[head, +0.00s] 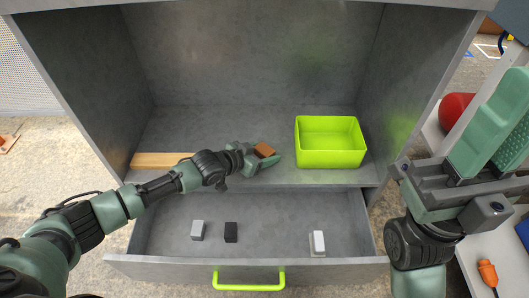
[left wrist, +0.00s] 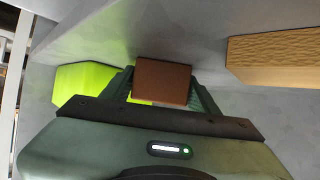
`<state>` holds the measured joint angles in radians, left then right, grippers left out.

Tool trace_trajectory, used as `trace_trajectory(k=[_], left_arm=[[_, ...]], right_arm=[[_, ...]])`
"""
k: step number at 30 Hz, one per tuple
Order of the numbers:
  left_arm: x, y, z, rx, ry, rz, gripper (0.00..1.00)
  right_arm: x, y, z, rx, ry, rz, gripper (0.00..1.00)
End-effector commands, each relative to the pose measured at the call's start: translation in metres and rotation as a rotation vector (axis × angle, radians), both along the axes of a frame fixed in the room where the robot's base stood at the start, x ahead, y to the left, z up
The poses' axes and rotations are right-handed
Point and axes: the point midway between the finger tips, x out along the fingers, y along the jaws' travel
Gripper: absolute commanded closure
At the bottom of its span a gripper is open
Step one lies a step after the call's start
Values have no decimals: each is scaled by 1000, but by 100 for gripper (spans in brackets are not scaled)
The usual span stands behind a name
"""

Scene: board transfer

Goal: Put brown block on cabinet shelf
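The brown block (head: 264,150) is between the fingers of my left gripper (head: 266,156), over the cabinet shelf (head: 222,177), left of the green bin. In the left wrist view the brown block (left wrist: 162,81) fills the gap between the two green fingers, which touch its sides. I cannot tell whether its underside touches the shelf. My right gripper (head: 492,135) is at the right edge of the head view, outside the cabinet, with its fingers partly cut off; its opening is unclear.
A lime-green bin (head: 330,158) stands on the shelf at right. A wooden board (head: 158,160) lies at the shelf's left. The open drawer (head: 270,240) below holds a grey block (head: 198,231), a black block (head: 231,232) and a white block (head: 318,243).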

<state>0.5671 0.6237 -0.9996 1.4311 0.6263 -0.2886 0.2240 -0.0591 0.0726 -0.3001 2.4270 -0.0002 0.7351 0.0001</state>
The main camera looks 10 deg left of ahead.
Motion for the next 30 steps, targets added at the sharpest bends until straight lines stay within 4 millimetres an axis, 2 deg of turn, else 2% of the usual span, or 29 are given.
trace_trajectory(k=[13,17,27,30], left_arm=[[-1,1,6,0,0,0,24],[-15,11,17,0,3,1,24],[-68,46,52,0,2,0,24],[-78,53,57,1,2,0,24]], right_arm=[[-1,0,4,1,-4,0,77],[1,-1,-2,3,47,2,77],[-6,-5,-17,14,160,8,77],[-7,-5,-12,16,157,8,77]])
